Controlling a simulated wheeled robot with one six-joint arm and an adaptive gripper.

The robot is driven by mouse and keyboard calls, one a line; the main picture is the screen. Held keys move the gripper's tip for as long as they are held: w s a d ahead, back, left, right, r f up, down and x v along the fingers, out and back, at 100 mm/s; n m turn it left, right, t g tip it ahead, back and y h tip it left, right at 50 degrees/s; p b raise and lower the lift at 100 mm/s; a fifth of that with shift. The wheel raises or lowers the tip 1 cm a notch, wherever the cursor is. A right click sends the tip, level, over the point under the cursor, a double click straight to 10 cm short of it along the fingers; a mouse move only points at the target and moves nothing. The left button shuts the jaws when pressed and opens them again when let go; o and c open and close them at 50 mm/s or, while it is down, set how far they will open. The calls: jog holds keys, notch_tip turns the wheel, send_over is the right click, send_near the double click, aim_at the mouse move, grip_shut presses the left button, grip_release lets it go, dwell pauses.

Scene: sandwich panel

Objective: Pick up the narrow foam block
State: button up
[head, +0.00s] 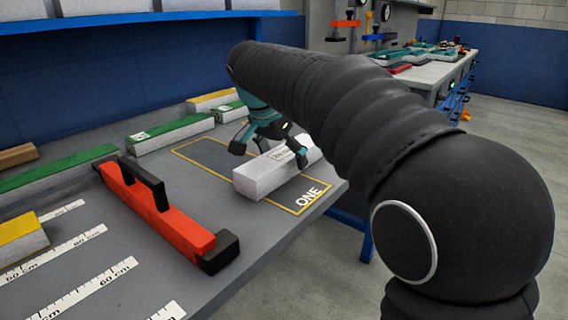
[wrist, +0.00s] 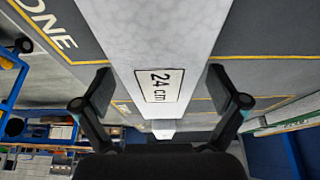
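A white foam block (head: 262,178) with a "24 cm" label lies on the grey table, inside the yellow outline marked "ONE". In the wrist view the same white block (wrist: 150,35) runs down the middle with its label towards me. I cannot tell from its width alone whether it is the narrow one. My gripper (head: 268,147) is over the block with its fingers spread. In the wrist view my gripper (wrist: 161,92) has one finger on each side of the block, with gaps visible between fingers and block. The gripper's contact side is partly hidden in the head view.
Green-topped blocks (head: 172,134) and yellow-topped blocks (head: 212,101) lie at the back and left. A red bar with a black handle (head: 165,215) lies left of the outline. Printed rulers (head: 85,290) mark the front left. The table edge is close on the right.

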jog(key=c, duration=1.1)
jog(key=shift+r, duration=0.15)
